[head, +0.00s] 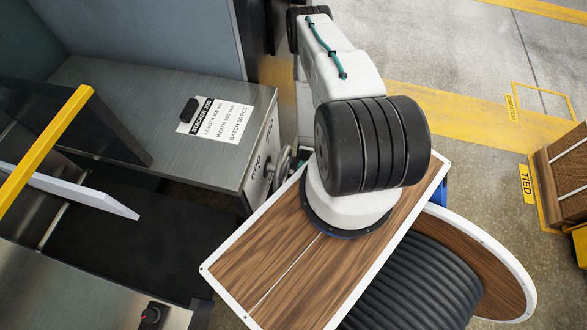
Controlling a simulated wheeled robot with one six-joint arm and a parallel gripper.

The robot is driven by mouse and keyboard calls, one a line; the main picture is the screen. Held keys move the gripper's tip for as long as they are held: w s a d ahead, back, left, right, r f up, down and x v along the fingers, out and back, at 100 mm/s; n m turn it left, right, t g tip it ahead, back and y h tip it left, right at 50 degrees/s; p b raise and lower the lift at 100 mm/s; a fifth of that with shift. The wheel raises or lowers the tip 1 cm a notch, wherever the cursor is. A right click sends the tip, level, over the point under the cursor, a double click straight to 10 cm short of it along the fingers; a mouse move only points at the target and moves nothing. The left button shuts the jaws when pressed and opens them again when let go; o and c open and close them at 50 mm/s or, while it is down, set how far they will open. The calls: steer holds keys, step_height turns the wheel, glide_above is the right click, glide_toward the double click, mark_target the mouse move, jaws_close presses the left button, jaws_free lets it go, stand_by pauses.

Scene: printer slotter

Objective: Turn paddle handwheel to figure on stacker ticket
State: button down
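The stacker ticket (222,119) is a white sheet with a black heading strip, lying on the grey metal cabinet top under a small black block. It lists a length, a width that looks like 500 mm, and a batch of 20 pcs; the length figure is too small to read surely. A metal handwheel (284,167) shows at the cabinet's right side, partly hidden by my arm; I cannot tell whether it is the paddle one. My gripper is not in view; only my white and black arm links show.
A yellow bar (45,146) and a white slanted plate (85,194) stand at the left over a dark bed (125,245). A dark knob (152,315) sits on the lower left panel. Wooden stock (566,175) stands far right. Grey floor with yellow lines is open at upper right.

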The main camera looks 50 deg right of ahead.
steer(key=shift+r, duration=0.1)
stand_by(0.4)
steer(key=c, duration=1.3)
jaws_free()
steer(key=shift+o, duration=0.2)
